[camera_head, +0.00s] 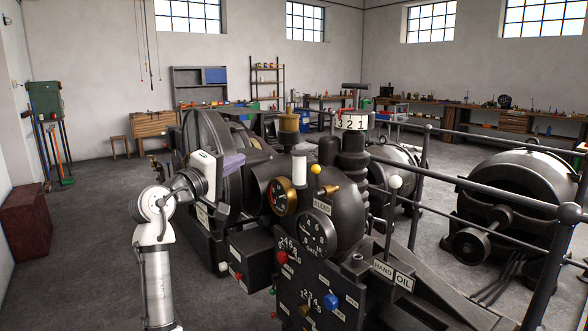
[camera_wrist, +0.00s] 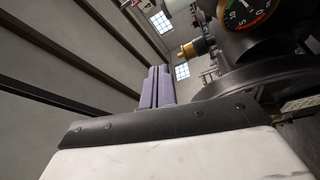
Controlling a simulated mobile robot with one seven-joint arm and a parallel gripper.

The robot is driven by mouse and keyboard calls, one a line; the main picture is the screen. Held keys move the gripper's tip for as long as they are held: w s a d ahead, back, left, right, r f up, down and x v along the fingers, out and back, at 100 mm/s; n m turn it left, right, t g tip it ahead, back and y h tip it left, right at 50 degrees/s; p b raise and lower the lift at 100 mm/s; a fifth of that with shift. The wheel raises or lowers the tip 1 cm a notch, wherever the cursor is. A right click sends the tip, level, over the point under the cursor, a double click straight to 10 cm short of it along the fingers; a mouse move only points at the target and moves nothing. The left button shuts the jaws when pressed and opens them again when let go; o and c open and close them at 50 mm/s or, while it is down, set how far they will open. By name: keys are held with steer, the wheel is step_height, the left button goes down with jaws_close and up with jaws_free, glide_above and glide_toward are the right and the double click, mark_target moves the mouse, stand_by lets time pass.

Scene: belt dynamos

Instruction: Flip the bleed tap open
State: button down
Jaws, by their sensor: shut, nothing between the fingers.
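The bleed tap (camera_head: 328,190) is a small brass fitting on the dark rounded housing, just above the BLEED label (camera_head: 322,206). A yellow ball knob (camera_head: 316,170) stands above it, apparently on its lever, pointing up. My gripper (camera_head: 236,161) is left of the tap, in the air in front of the large dark wheel casing. Its lilac fingers are closed together and empty, and a clear gap separates them from the tap. In the wrist view the shut fingers (camera_wrist: 160,85) point away past the machine. I cannot pick out the tap for certain there.
A brass-rimmed gauge (camera_head: 282,196) and white cylinder (camera_head: 299,168) lie between my gripper and the tap. The gauge face (camera_wrist: 243,12) and a brass fitting (camera_wrist: 195,48) show in the wrist view. Dark railings (camera_head: 480,185) stand right. Open floor (camera_head: 90,240) lies left.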

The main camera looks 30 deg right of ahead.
mark_target(317, 181)
steer(key=s+d+f+m+g, duration=0.1)
steer(key=s+d+g, duration=0.1)
steer(key=d+g, duration=0.2)
steer(key=shift+s+d+f, duration=0.4)
steer(key=shift+d, duration=0.75)
steer(key=p+x, duration=0.3)
steer(key=x, duration=0.6)
steer(key=shift+r, duration=0.2)
steer(key=shift+s+d+f+p, duration=0.15)
steer(key=shift+s+f+p, duration=0.05)
steer(key=shift+s+p, duration=0.2)
steer(key=shift+s+d+f+p, duration=0.15)
steer(key=shift+s+p, duration=0.15)
steer(key=shift+s, duration=0.2)
steer(key=shift+s+a+f+p, duration=0.1)
steer(key=shift+s+f+p, duration=0.05)
steer(key=shift+s, duration=0.3)
steer(key=shift+s+f+p, duration=0.1)
steer(key=shift+s+p, duration=0.05)
steer(key=shift+s, duration=0.35)
